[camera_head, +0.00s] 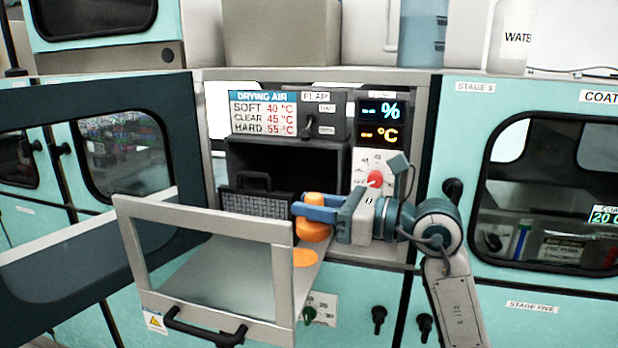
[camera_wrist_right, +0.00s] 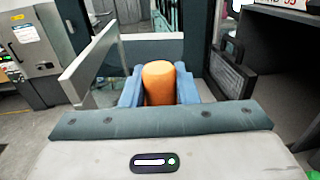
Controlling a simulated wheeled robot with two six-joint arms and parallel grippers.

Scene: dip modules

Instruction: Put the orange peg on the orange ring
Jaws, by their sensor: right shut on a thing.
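The orange peg (camera_head: 312,231) is upright, a thick rounded cylinder. My right gripper (camera_head: 316,214) is shut on it, with a blue finger on each side in the right wrist view (camera_wrist_right: 158,88). An orange flat patch, which looks like the orange ring (camera_head: 305,257), lies on the pulled-out drawer floor just below the peg, partly hidden by the drawer front. I cannot tell whether the peg touches it. The ring does not show in the right wrist view. My left gripper is not in view.
The drawer's framed front (camera_head: 205,226) with a black handle (camera_head: 203,330) stands close by. A dark mesh block (camera_head: 256,203) with a handle stands behind the drawer floor. The drying-air opening (camera_head: 285,170) is behind. An open dark door (camera_head: 95,170) is at left.

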